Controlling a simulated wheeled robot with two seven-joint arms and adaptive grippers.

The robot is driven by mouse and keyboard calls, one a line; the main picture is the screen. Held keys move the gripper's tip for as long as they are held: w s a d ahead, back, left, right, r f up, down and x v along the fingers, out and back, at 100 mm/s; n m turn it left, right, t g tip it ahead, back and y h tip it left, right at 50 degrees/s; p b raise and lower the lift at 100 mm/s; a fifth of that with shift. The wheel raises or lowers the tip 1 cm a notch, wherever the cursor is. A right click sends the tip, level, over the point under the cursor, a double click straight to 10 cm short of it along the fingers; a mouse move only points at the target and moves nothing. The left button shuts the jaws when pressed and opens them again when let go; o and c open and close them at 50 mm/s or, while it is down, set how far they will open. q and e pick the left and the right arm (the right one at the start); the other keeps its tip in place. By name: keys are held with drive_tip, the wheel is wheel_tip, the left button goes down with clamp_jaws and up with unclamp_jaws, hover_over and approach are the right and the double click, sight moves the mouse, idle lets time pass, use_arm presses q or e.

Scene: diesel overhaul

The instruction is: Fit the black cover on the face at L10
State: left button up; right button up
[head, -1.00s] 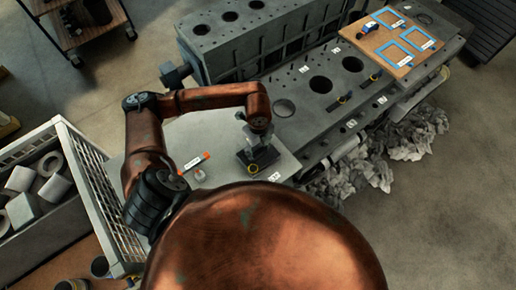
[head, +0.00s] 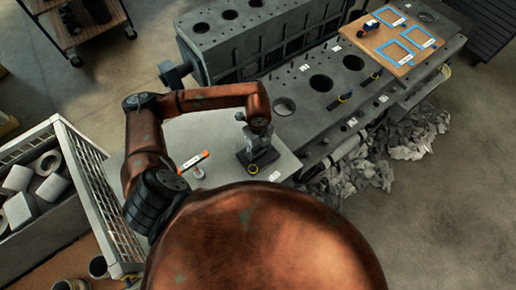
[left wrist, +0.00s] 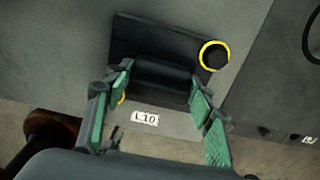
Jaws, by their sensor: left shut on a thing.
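The black cover (left wrist: 150,40) is a dark plate with a raised middle grip. In the left wrist view a yellow ring sits at its right corner, and a bit of yellow shows by the left finger. My left gripper (left wrist: 160,98) is shut on the cover's raised grip, one green-padded finger on each side. In the head view my left gripper (head: 260,150) points down over the cover (head: 246,163) at the grey surface's right part. The label L10 (left wrist: 145,118) is just in front of the cover. I cannot tell whether the cover touches the face. My right gripper is not in view.
The grey engine block (head: 345,85) with large holes stands to the right and behind. A wooden board (head: 385,50) with blue frames lies on its far end. An orange-tagged item (head: 193,161) lies left of the gripper. A wire-sided bin (head: 85,175) stands at left.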

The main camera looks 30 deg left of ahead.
use_arm(q)
drive_tip(key=shift+f, duration=0.25)
idle(0.8)
drive_tip(key=o, duration=1.5)
wheel_tip(320, 180, up, 12)
